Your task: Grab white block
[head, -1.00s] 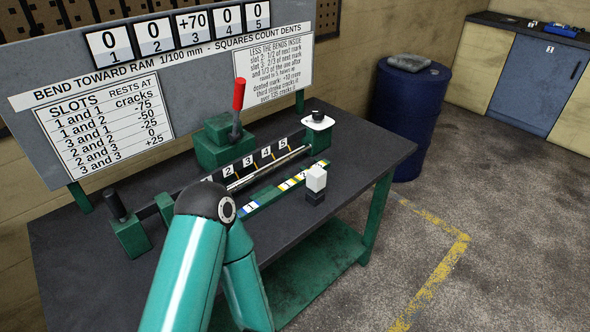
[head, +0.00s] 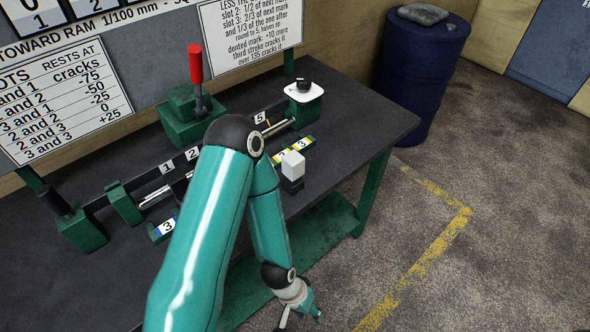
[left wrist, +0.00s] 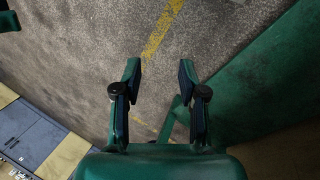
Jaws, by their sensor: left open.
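The white block (head: 293,164) sits on top of a dark block (head: 292,186) near the front edge of the bench, beside the numbered strip. My left gripper (head: 301,322) hangs low in front of the bench, below and apart from the white block, partly cut off by the bottom edge of the head view. In the left wrist view my left gripper (left wrist: 160,88) is open and empty, its fingers over the concrete floor. The white block does not show in the left wrist view.
The dark bench top (head: 352,112) holds a green press with a red lever (head: 195,65), a rod fixture with numbered slots, and a white knob plate (head: 303,91). A blue barrel (head: 412,80) stands behind the bench's right end. The floor to the right is clear.

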